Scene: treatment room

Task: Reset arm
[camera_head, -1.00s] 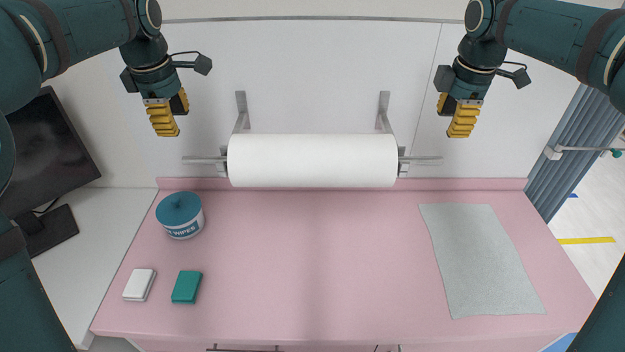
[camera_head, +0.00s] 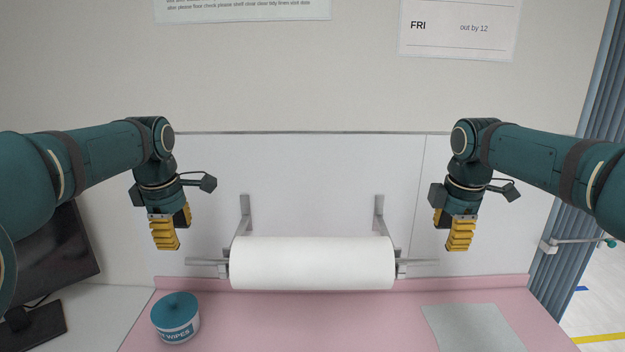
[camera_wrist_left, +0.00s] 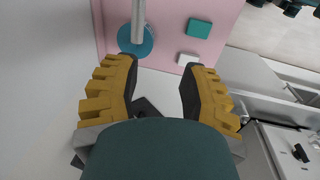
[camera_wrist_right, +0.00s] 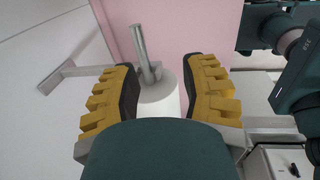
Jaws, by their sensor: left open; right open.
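My left gripper (camera_head: 168,232) hangs pointing down at the left, above and behind the wipes tub. In the left wrist view its yellow-ribbed fingers (camera_wrist_left: 155,90) are spread apart with nothing held between them. My right gripper (camera_head: 456,233) hangs pointing down at the right, near the right end of the paper roll. In the right wrist view its fingers (camera_wrist_right: 162,90) are also apart; the roll shows beyond them, not gripped. Both arms are bent alike and held up, clear of the table.
A white paper roll (camera_head: 312,263) sits on a wall bracket (camera_head: 244,215). The pink table (camera_head: 270,325) holds a wipes tub (camera_head: 175,320) and a grey cloth (camera_head: 472,330). Green (camera_wrist_left: 199,28) and white (camera_wrist_left: 188,59) blocks show in the left wrist view. A monitor (camera_head: 60,255) stands left.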

